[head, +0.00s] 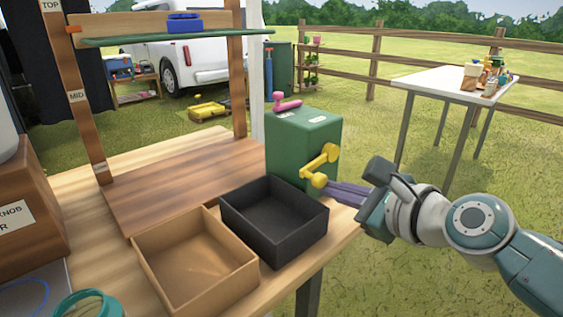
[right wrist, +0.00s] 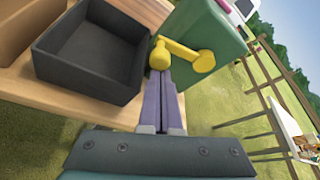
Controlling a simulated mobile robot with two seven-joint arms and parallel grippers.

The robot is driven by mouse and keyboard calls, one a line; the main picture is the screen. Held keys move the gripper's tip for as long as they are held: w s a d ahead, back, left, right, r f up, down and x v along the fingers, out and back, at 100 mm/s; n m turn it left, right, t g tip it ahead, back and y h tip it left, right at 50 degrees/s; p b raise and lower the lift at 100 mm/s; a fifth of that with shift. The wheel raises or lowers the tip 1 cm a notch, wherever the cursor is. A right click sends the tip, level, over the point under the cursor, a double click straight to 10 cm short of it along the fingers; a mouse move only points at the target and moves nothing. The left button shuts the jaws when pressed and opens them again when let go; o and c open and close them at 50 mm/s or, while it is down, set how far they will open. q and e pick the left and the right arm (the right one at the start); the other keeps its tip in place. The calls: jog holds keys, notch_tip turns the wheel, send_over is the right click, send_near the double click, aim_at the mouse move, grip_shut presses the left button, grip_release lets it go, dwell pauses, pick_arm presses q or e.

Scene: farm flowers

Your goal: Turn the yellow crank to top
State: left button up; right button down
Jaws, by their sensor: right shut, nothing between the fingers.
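The yellow crank (head: 322,158) is on the side of a green box (head: 290,130). Its arm slants down and left to a yellow handle that sticks out. The crank also shows in the right wrist view (right wrist: 185,54). My right gripper (head: 330,189) is shut and empty. Its purple fingertips (right wrist: 161,76) are right at the handle's lower end; I cannot tell if they touch. A post at the left carries labels TOP (head: 51,5) and MID (head: 77,96), plus a lower one. A green-edged board (head: 160,37) hangs between TOP and MID, nearer TOP. My left gripper is out of view.
A pink handle (head: 286,102) is on top of the green box. A black tray (head: 300,225) and a tan tray (head: 215,287) sit close by on the wooden table. A blue item (head: 184,23) rests on the raised board. Open grass lies right of the table.

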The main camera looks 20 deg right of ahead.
notch_tip(320, 180, up, 2)
jog(key=m+y+p, duration=0.1)
jog(key=m+p, duration=0.1)
jog(key=shift+a+g+p, duration=0.15)
jog(key=shift+g+p, duration=0.25)
jog(key=shift+r, duration=0.15)
